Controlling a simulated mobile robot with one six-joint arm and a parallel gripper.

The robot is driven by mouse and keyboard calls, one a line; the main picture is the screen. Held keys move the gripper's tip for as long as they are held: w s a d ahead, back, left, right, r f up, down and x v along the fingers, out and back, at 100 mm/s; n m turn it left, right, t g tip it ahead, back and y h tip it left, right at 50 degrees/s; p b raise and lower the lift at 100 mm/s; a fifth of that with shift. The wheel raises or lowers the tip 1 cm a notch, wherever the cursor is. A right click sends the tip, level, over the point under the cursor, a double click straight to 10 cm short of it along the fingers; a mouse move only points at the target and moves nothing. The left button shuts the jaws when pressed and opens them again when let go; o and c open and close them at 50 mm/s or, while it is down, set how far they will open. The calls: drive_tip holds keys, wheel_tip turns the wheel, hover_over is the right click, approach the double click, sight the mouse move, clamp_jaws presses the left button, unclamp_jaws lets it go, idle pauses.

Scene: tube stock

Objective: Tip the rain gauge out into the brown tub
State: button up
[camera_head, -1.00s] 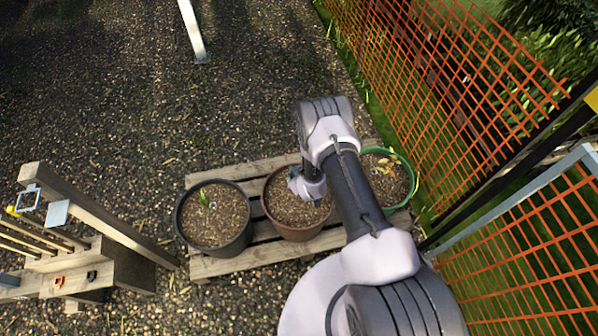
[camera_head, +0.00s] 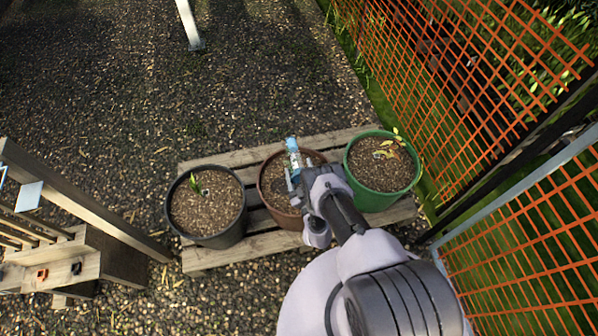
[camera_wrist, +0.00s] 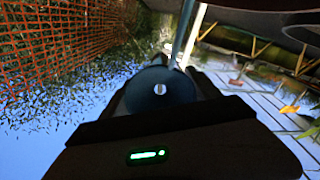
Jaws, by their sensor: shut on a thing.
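The rain gauge (camera_head: 292,151) is a slim pale-blue tube. My gripper (camera_head: 296,174) is shut on it and holds it over the brown tub (camera_head: 283,219), at the tub's right side. In the head view the tube reaches away from my gripper toward the tub's far rim; its exact tilt is hard to tell. In the wrist view a round blue end of the gauge (camera_wrist: 160,90) shows between the dark jaws. The brown tub holds brown soil, partly hidden by my arm. I cannot see any water leaving the gauge.
A black tub (camera_head: 218,238) with a green sprout stands left of the brown tub. A green tub (camera_head: 372,200) with yellowish leaves stands right. All stand on a wooden pallet (camera_head: 225,258). An orange mesh fence (camera_head: 470,80) runs along the right, and a wooden rack (camera_head: 85,255) stands left.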

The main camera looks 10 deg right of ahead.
drive_tip(key=shift+s+f+t+b, duration=0.2)
drive_tip(key=shift+f+t+b, duration=0.35)
drive_tip(key=shift+b, duration=0.6)
drive_tip(key=shift+r+t+b, duration=0.1)
drive_tip(key=shift+t+b, duration=0.15)
drive_tip(key=shift+b, duration=0.25)
drive_tip(key=shift+r, duration=0.2)
idle(2.6)
